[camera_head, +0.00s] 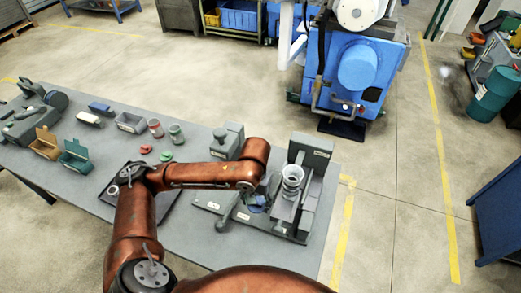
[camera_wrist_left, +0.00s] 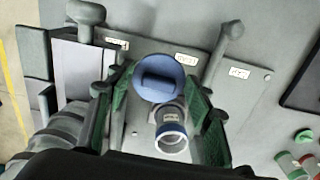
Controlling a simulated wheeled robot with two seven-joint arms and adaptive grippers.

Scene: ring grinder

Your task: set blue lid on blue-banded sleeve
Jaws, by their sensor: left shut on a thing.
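The blue lid (camera_wrist_left: 159,79) is a round disc with a raised bar grip, seen between the green-padded fingers of my left gripper (camera_wrist_left: 158,92) in the left wrist view. The gripper is shut on it. In the head view my left gripper (camera_head: 268,191) is over the grey fixture at the table's right end, with the blue lid (camera_head: 258,206) partly showing below it. The blue-banded sleeve (camera_wrist_left: 171,134) is a pale open cylinder, below the lid in the left wrist picture and apart from it. I cannot make this sleeve out in the head view. My right gripper is not in view.
A grey press-like fixture (camera_head: 310,153) with a pale ringed cylinder (camera_head: 291,181) stands close right of the gripper. Red-banded (camera_head: 155,129) and green-banded (camera_head: 176,134) sleeves and their loose lids lie left. Orange (camera_head: 45,146) and teal (camera_head: 76,157) boxes stand farther left.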

